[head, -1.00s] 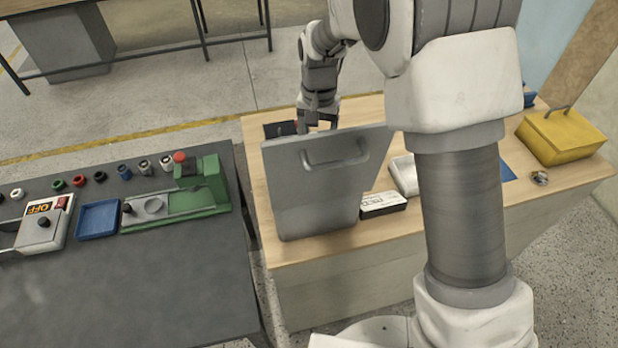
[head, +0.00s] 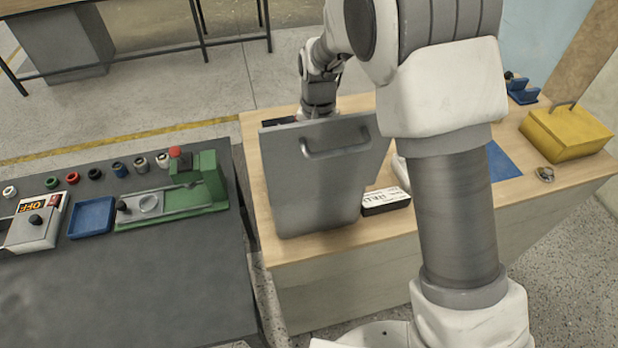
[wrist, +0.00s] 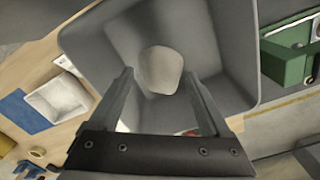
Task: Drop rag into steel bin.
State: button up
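The steel bin (head: 325,185) is a grey, open-topped box with a handle on its front wall, standing on the wooden table. In the wrist view I look down into the bin (wrist: 228,45). A pale, rounded lump, apparently the rag (wrist: 160,70), shows inside the bin's outline, between my fingertips in the picture. My gripper (wrist: 160,76) is over the bin with its fingers apart, and gaps show on both sides of the rag. I cannot tell whether the rag rests on the bin's floor. In the head view the bin's rim hides my fingertips and the rag.
A black-and-white box (head: 385,201) stands right of the bin. A yellow toolbox (head: 565,132) and a blue mat (head: 500,160) are farther right. A white tray (wrist: 58,103) shows in the wrist view. The dark bench at left holds a green machine (head: 205,185) and a blue tray (head: 91,217).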

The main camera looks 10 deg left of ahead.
jog(key=shift+o, duration=1)
notch_tip(320, 180, up, 18)
jog(key=b, duration=0.1)
jog(key=shift+f, duration=0.25)
